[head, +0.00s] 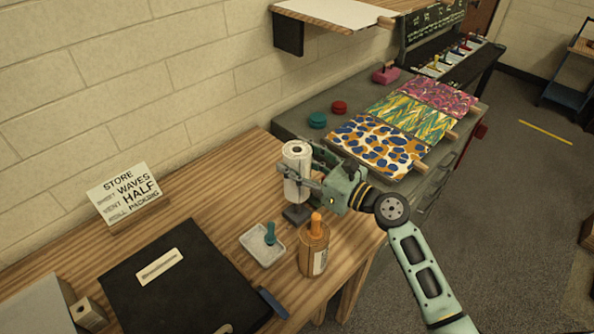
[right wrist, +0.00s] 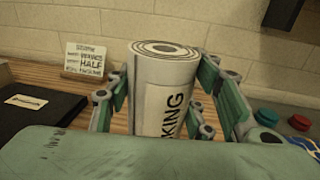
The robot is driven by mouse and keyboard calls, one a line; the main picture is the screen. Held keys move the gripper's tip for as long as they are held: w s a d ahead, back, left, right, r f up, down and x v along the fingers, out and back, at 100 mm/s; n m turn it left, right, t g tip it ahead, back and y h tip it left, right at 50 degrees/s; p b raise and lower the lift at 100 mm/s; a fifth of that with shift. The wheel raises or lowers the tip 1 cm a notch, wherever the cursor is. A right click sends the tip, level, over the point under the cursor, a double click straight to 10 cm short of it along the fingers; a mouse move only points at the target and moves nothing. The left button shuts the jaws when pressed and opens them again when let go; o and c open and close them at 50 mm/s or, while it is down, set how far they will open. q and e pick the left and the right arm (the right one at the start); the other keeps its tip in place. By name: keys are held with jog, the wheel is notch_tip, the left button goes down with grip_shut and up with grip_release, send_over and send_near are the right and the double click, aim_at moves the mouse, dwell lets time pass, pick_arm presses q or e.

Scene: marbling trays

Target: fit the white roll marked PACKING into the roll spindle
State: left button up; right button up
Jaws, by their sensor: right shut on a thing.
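The white roll (head: 297,165) is upright in my right gripper (head: 301,182), over the back right part of the wooden bench. In the right wrist view the roll (right wrist: 160,85) stands between the two fingers, its label showing "KING" and the rest hidden. My right gripper (right wrist: 160,115) is shut on it from the side. A dark square base (head: 296,214) shows just below the roll and looks like the foot of the roll spindle. Any post is hidden, and I cannot tell whether the roll touches it. My left gripper is out of view.
An amber bottle (head: 313,255) with an orange top stands close in front of the dark base. A small white tray (head: 252,251), a black case (head: 190,290) and a sign card (head: 131,194) are to the left. Patterned sheets (head: 405,120) lie on the grey cabinet.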

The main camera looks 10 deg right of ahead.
jog(key=shift+f+b, duration=3)
jog(key=shift+f, duration=0.9)
jog(key=o, duration=1.3)
notch_tip(320, 180, up, 10)
jog(key=shift+r, duration=0.1)
